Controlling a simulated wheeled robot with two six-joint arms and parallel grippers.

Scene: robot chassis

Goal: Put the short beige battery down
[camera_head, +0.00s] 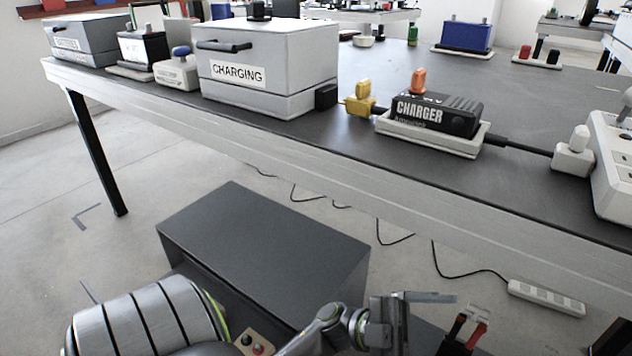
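I cannot make out a short beige battery for sure in the head view. A small pale block with a blue knob (178,72) stands on the table, left of the white CHARGING box (268,65). A black charger with an orange knob (436,112) sits in a white tray (432,139). My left gripper (435,297) is low at the bottom of the view, below the table front; its opening is not clear from this side, and I see no battery in it. My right gripper cannot be made out.
The black tabletop (345,150) has a thick white front edge. A yellow plug (360,100), a pale plug (574,155) and cables lie near the charger. A dark box-like surface (265,240) is below the table. Black and red parts (468,328) stand right of my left gripper.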

